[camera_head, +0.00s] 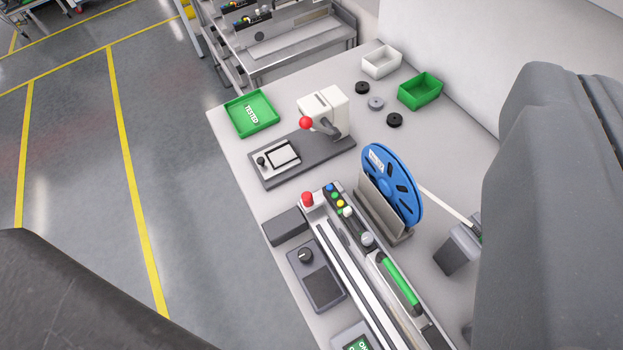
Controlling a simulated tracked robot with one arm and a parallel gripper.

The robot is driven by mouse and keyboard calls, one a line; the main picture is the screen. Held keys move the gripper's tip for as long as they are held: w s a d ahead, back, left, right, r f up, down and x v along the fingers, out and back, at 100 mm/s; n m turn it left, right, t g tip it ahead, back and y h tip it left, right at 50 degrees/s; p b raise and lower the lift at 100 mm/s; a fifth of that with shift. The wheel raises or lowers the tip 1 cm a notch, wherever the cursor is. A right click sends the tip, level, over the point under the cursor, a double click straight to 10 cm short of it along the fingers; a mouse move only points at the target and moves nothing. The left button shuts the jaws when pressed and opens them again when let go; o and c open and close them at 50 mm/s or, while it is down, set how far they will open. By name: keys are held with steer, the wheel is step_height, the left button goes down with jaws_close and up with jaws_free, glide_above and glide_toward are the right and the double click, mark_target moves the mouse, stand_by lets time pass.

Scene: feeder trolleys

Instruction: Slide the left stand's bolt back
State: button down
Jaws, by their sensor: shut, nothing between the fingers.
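I cannot make out a stand's bolt in this view, nor tell which thing is the left stand. A long feeder (352,262) lies on the bench. It has a red knob (307,199) at its far end, several coloured buttons beside that, and a green bar (401,281) nearer me. A blue reel (391,186) stands upright in a grey holder beside it. My gripper's fingers do not show. Dark parts of my own body cover the right side and the lower left corner.
The pale bench (224,122) carries a green TESTED tray (272,122), a white lever device (335,103) on a dark base, a white bin (381,61) and a green bin (420,91). A metal rack (300,50) stands beyond. Grey floor (80,150) with yellow lines is clear at left.

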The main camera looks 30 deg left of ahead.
steer(key=w+a+f+m+g+p, duration=0.1)
steer(key=w+a+f+g+p, duration=0.2)
steer(key=w+f, duration=0.45)
steer(key=w+a+f+g+p, duration=0.2)
steer(key=w+a+f, duration=0.3)
steer(key=w, duration=0.4)
steer(key=w+a+f+g+p, duration=0.1)
steer(key=a+f, duration=0.3)
steer(key=f, duration=0.4)
steer(key=w+a+f+m+g+p, duration=0.1)
steer(key=w+a+f+g+p, duration=0.1)
steer(key=f, duration=0.7)
steer(key=w+a+f+g+p, duration=0.2)
steer(key=a+f, duration=0.3)
steer(key=f, duration=0.3)
steer(key=shift+w+a+f+g+h, duration=0.3)
steer(key=shift+a+g+h, duration=0.1)
steer(key=shift+g, duration=0.4)
steer(key=x, duration=1)
steer(key=shift+s+p, duration=0.1)
steer(key=shift+p, duration=0.25)
steer(key=shift+s+a+r, duration=0.1)
steer(key=shift+s, duration=0.5)
steer(key=shift+s+a, duration=0.1)
steer(key=shift+s, duration=0.55)
steer(key=shift+s+a, duration=0.15)
steer(key=shift+s, duration=0.55)
